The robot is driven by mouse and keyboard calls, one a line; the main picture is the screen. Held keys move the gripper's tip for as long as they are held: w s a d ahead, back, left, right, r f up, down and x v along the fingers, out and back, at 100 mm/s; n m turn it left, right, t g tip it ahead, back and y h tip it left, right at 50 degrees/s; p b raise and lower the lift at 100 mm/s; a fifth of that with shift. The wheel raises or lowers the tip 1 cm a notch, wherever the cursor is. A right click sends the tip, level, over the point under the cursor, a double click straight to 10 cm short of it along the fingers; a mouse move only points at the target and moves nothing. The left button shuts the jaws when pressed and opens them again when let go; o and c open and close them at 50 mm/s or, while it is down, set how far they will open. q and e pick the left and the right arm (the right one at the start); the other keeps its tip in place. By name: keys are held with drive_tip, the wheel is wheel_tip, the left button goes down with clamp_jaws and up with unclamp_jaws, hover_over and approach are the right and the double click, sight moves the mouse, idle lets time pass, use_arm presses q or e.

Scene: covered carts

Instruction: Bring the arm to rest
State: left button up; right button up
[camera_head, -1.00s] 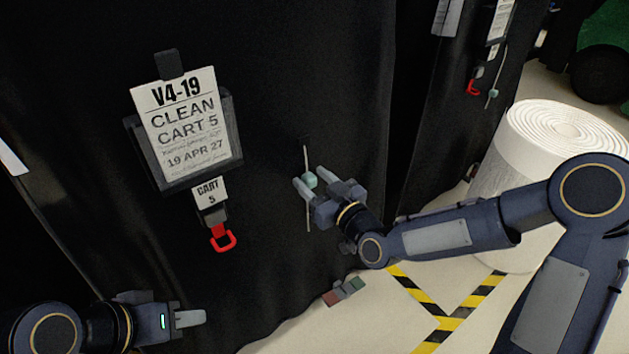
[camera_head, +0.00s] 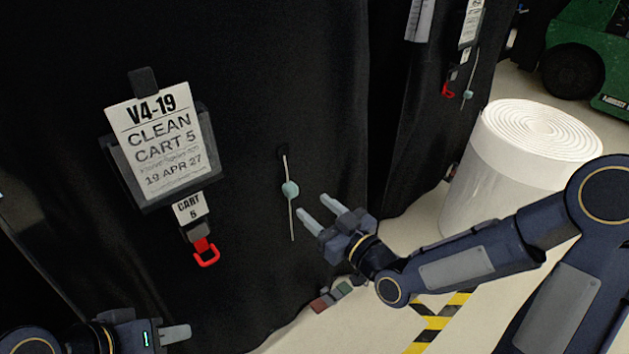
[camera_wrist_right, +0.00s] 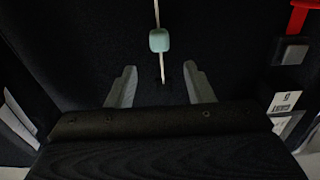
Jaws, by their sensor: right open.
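My right gripper (camera_head: 318,214) is open and empty in front of the black cart cover (camera_head: 250,110). Its fingers point up and left. A pale cord with a teal bead (camera_head: 290,189) hangs on the cover just left of the fingertips, apart from them. In the right wrist view the teal bead (camera_wrist_right: 159,40) and cord show ahead, beyond the two spread fingers (camera_wrist_right: 160,85). My left gripper (camera_head: 176,333) is at the lower left corner; only one finger shows clearly, so its opening cannot be told.
A sign reading "CLEAN CART 5" (camera_head: 160,145) hangs on the cover, with a red hook (camera_head: 207,252) below it. A white roll (camera_head: 500,170) stands right, behind my right arm. Yellow-black floor tape (camera_head: 436,322) and a green vehicle (camera_head: 600,55) also show.

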drive_tip(key=s+d+m+g+h, duration=0.25)
drive_tip(key=d+h, duration=0.25)
drive_tip(key=d, duration=0.4)
drive_tip(key=s+d+m+g+h, duration=0.1)
drive_tip(key=s+d+m+g, duration=0.25)
drive_tip(key=s, duration=0.75)
drive_tip(key=s+d+m+g+h, duration=0.1)
drive_tip(key=s+d+m+g, duration=0.25)
drive_tip(key=s, duration=0.65)
wheel_tip(320, 180, up, 27)
drive_tip(key=p, duration=2.6)
drive_tip(key=shift+n+p, duration=0.35)
drive_tip(key=shift+f+t, duration=0.1)
drive_tip(key=shift+t, duration=0.15)
